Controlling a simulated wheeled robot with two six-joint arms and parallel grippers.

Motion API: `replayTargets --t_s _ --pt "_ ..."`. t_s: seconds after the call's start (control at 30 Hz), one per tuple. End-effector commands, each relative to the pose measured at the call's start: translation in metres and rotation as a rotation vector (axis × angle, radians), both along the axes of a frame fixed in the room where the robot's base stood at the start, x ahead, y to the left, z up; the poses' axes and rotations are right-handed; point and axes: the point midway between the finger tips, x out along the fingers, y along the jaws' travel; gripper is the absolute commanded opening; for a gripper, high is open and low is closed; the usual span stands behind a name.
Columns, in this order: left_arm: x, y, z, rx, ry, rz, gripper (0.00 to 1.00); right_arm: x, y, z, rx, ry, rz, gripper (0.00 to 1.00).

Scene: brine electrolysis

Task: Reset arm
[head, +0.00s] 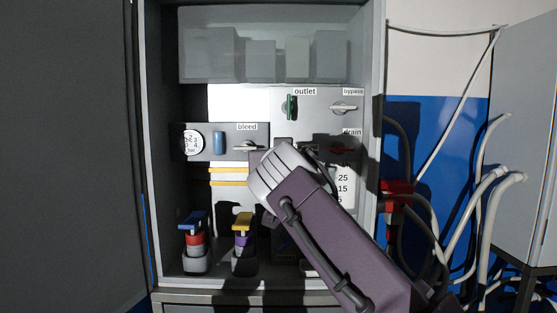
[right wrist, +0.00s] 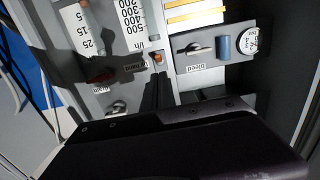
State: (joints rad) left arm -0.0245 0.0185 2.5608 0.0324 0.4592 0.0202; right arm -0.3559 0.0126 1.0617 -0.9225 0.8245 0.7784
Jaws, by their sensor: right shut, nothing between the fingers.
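My right arm comes in from the lower right in the head view. Its gripper (head: 283,160) is in front of the valve panel inside the cabinet, just right of the bleed lever (head: 249,147) and below the green outlet handle (head: 292,107). It is shut and empty; its fingertips are mostly hidden behind the hand. In the right wrist view the dark gripper body fills the bottom, and the panel appears upside down with the bleed lever (right wrist: 193,48) ahead. My left gripper is not in view.
The bypass lever (head: 343,107) and red drain handle (head: 343,151) are on the panel's right. A gauge (head: 192,141) and blue cylinder (head: 220,143) are at left. Blue-topped (head: 194,222) and yellow-topped (head: 242,225) items stand low in the cabinet. Hoses (head: 470,215) hang at right.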

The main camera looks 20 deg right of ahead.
Motion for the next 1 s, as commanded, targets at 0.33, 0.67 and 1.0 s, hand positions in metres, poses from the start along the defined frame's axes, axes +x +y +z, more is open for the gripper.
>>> replayTargets --t_s 0.33,0.67,1.0 --pt "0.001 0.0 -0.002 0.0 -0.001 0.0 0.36 0.0 -0.002 -0.002 0.0 0.0 0.0 0.0" --pt "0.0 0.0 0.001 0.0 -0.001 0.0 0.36 0.021 -0.051 -0.095 -0.002 0.218 -0.102 0.0" --pt "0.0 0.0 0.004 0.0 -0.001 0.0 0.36 -0.054 -0.059 -0.403 0.118 0.929 -0.033 0.0"
